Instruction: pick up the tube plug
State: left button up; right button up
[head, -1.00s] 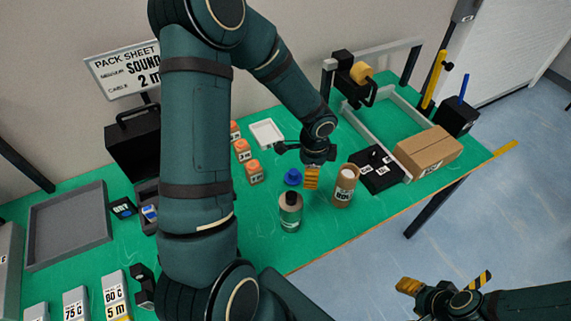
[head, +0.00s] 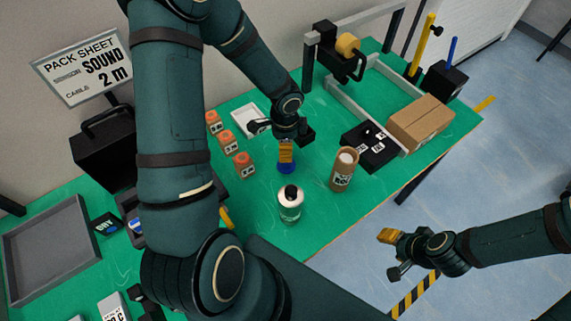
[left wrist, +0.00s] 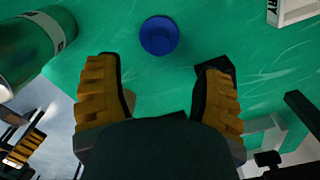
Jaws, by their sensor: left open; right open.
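The tube plug, a small round blue piece (head: 286,168), lies on the green table behind the bottle. My left gripper (head: 286,151) is just above it, and its yellow fingers partly cover it in the head view. In the left wrist view the plug (left wrist: 159,35) shows beyond the open fingertips (left wrist: 158,90), roughly centred between them and apart from both. Nothing is in the left gripper. My right gripper (head: 388,240) is open and empty, off the table's front edge over the floor.
A bottle with a dark cap (head: 290,206) stands in front of the plug; a cardboard tube (head: 342,171) stands to its right. Several orange-topped blocks (head: 243,165) and a white tray (head: 249,117) are behind left. A black box (head: 368,145) and a carton (head: 419,122) lie farther right.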

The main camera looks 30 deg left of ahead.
pick_arm(q)
notch_tip(320, 180, down, 4)
jog(key=f, duration=0.1)
jog(key=f+b, duration=0.1)
jog(key=f, duration=0.3)
jog(key=shift+w+d, duration=0.15)
jog(key=shift+d, duration=0.1)
jog(key=c, duration=1.1)
